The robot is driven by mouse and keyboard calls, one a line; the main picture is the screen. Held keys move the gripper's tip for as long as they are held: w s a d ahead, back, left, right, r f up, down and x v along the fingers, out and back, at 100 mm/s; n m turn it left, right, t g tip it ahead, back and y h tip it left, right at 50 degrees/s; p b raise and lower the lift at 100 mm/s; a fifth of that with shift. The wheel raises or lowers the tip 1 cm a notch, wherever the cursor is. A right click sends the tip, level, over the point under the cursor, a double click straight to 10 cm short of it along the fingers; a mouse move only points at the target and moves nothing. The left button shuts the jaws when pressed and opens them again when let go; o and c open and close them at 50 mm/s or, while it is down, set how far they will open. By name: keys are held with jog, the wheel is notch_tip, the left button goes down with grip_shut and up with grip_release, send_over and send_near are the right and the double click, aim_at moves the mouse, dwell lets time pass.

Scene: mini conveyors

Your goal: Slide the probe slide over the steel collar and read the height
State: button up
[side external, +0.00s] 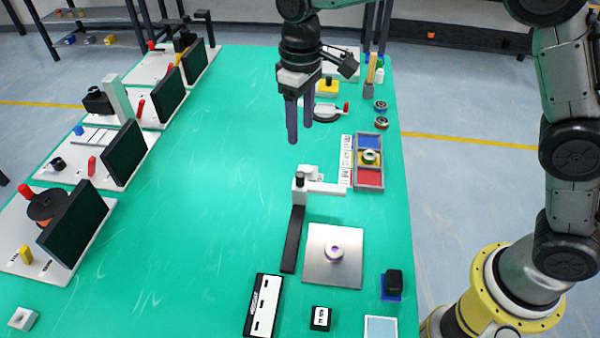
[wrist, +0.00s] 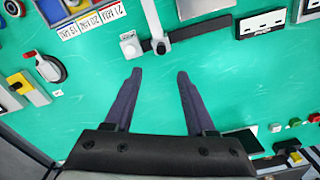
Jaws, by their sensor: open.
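The probe slide (side external: 299,191), a white block with a dark knob and a white arm reaching right, sits at the far end of a dark rail (side external: 294,240). It also shows in the wrist view (wrist: 130,45), just beyond my fingertips. A small ring that looks like the steel collar (side external: 334,251) lies on a square metal plate (side external: 318,275), right of the rail and apart from the slide's arm. My gripper (side external: 300,132) is open and empty, above the mat beyond the slide. Its spread fingers show in the wrist view (wrist: 160,72). No height reading is legible.
A tray (side external: 356,184) with blue, yellow and red compartments stands right of the slide, a ring in its yellow one. A black-and-white device (side external: 263,305) and small label block (side external: 320,318) lie near the front. Stations with dark screens line the left; the mat's middle is clear.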

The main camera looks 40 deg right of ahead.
aim_at(300, 174)
notch_tip(300, 174, down, 14)
jog(key=shift+a+r, duration=0.1)
dwell(0.5)
grip_shut()
dwell(1.3)
